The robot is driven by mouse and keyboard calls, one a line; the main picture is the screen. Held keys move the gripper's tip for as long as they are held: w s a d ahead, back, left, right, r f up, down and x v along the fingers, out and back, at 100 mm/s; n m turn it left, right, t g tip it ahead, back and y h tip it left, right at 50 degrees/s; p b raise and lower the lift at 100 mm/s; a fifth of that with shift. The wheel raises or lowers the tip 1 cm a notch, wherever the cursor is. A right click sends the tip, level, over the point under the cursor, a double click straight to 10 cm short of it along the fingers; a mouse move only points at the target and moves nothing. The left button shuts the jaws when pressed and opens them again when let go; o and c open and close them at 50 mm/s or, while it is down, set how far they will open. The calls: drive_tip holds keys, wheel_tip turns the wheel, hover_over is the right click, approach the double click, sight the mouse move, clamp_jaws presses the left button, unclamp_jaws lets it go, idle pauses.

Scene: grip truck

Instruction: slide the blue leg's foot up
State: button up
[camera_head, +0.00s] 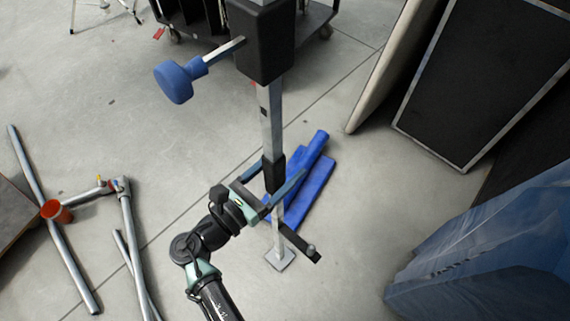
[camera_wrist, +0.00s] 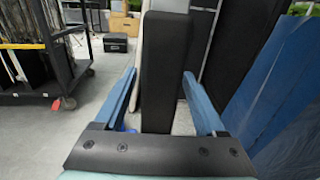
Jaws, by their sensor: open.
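An upright metal leg (camera_head: 271,123) has a blue round knob (camera_head: 175,82) on a side bar. A black block (camera_head: 263,42) sits high on it, and a black sleeve (camera_head: 274,170) lower down. Below that, a thinner rod ends in a square foot plate (camera_head: 280,259) on the floor. My gripper (camera_head: 279,172) is open, its blue fingers on either side of the black sleeve. In the wrist view a black upright piece (camera_wrist: 166,70) stands between the open fingers of my gripper (camera_wrist: 160,78), with gaps showing on both sides. The foot plate is hidden there.
Blue bundles (camera_head: 312,185) lie on the floor behind the leg. A black panel (camera_head: 475,85) and a blue draped object (camera_head: 480,240) stand at right. A wheeled cart (camera_wrist: 45,70) is behind.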

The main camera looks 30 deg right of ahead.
drive_tip(key=shift+w+d, duration=0.2)
drive_tip(key=shift+d, duration=0.35)
clamp_jaws()
drive_tip(key=shift+a, duration=0.1)
idle(1.0)
